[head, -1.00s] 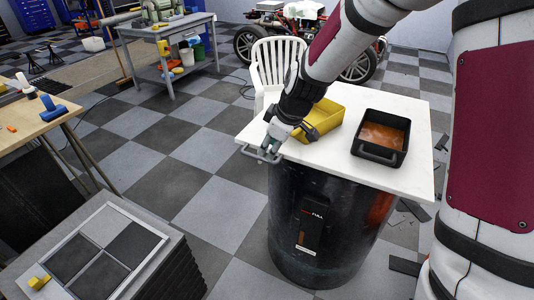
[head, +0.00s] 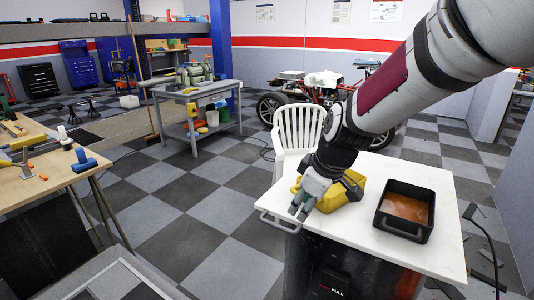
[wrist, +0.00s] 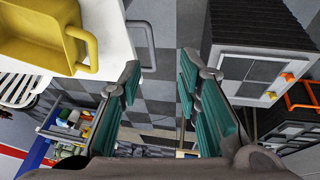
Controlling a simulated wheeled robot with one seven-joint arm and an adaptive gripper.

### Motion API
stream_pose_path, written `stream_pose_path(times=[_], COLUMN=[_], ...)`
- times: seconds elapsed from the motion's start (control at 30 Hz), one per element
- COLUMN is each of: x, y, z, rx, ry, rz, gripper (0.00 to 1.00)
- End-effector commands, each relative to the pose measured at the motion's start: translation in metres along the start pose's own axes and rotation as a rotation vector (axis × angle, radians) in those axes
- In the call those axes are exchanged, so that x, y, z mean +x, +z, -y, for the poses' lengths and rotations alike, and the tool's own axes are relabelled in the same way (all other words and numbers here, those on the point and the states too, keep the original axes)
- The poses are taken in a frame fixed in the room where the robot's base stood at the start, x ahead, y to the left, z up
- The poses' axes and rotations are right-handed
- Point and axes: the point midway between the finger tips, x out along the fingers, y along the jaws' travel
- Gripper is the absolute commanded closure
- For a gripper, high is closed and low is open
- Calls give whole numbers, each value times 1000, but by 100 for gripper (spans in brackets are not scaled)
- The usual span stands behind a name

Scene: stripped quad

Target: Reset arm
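My gripper (head: 298,212) is above the front-left part of the white tabletop (head: 352,232), just left of the yellow bin (head: 345,192), and partly covers the bin in the head view. In the wrist view my gripper (wrist: 160,88) has its two teal-padded fingers spread apart with nothing between them. The yellow bin (wrist: 35,38) with its handle is at the upper left there, on the white tabletop (wrist: 118,45). My arm reaches in from the upper right of the head view.
A black tray (head: 378,218) with orange-brown contents stands on the tabletop's right. A white chair (head: 297,126) is behind it. A wooden bench (head: 62,170) is at the left and a grey workbench (head: 190,92) farther back. Checkered floor between them is clear.

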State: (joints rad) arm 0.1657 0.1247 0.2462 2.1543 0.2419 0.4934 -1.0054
Motion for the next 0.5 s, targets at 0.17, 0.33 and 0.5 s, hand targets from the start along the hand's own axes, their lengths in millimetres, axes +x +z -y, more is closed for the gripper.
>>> stream_pose_path(times=[0.17, 0.33, 0.5], x=[-69, -122, -164], y=[29, 66, 108], z=[28, 61, 95], rx=[165, 352, 551], ry=[46, 85, 124], rz=[39, 69, 81], gripper=[69, 69, 69])
